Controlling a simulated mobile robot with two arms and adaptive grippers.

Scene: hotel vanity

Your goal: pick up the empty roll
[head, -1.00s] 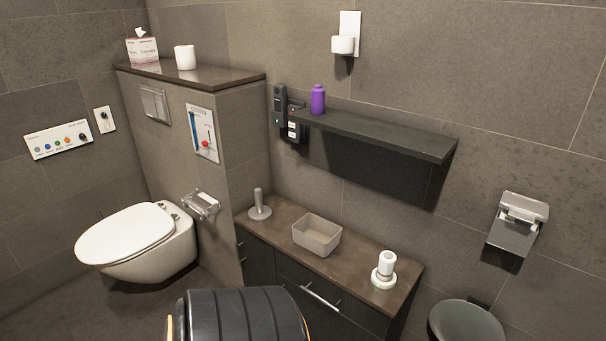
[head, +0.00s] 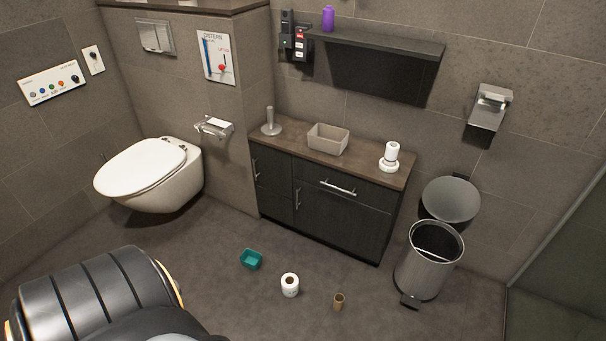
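The empty roll (head: 338,301), a small brown cardboard tube, stands on the grey floor at the bottom of the head view, right of centre. A white paper roll (head: 290,285) stands on the floor to its left, apart from it. Neither of my grippers shows in the head view, so I cannot see whether they are open or hold anything.
A teal box (head: 251,259) lies on the floor left of the white roll. A metal pedal bin (head: 428,262) with its lid raised stands right of the empty roll. A dark cabinet (head: 330,205) is behind. A toilet (head: 152,178) is at left. Floor around the roll is clear.

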